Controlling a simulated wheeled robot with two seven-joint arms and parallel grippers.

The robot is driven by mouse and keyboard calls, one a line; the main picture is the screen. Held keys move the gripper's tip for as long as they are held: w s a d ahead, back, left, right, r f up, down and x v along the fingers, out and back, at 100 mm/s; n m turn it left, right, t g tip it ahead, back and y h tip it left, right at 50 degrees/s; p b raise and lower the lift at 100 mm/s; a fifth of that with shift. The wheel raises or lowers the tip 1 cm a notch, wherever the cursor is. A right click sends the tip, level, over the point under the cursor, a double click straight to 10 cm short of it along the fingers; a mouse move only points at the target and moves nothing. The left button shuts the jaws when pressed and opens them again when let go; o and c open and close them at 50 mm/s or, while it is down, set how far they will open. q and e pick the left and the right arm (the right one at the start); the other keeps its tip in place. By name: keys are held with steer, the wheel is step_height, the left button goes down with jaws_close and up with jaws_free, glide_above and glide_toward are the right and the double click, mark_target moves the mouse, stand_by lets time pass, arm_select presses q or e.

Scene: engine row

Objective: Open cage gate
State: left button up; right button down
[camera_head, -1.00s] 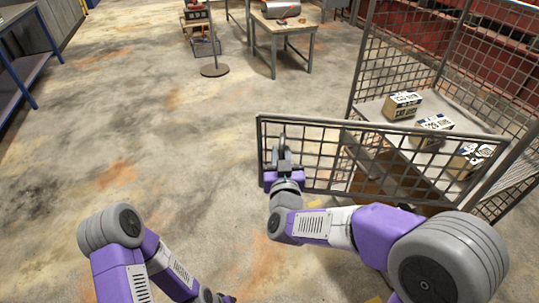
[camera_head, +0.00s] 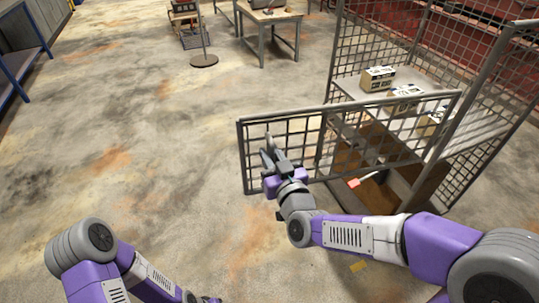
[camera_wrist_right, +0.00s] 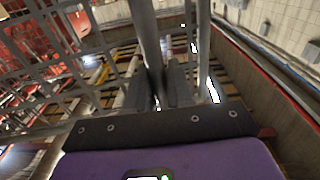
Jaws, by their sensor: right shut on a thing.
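The cage gate (camera_head: 333,109) is a low grey mesh panel in a bar frame. In the head view its free left end stands out over the floor, away from the cage, and its right end meets the cage near the post. My right gripper (camera_head: 269,153) is shut on an upright bar near that left end. In the right wrist view the fingers (camera_wrist_right: 157,93) close around a grey bar (camera_wrist_right: 147,40). My left arm is at the lower left of the head view; its gripper is not seen.
The mesh cage (camera_head: 470,90) holds a shelf (camera_head: 365,90) with several printed boxes (camera_head: 378,79). A red-ended piece (camera_head: 353,183) shows behind the gate. A table (camera_head: 268,17) and a round-based stand (camera_head: 204,60) are at the back. The floor left of the gate is clear.

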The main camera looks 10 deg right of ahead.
steer(key=c, duration=1.2)
jaws_free()
steer(key=shift+o, duration=0.2)
step_height(320, 180, up, 10)
steer(key=p, duration=0.5)
steer(key=shift+d+r, duration=0.1)
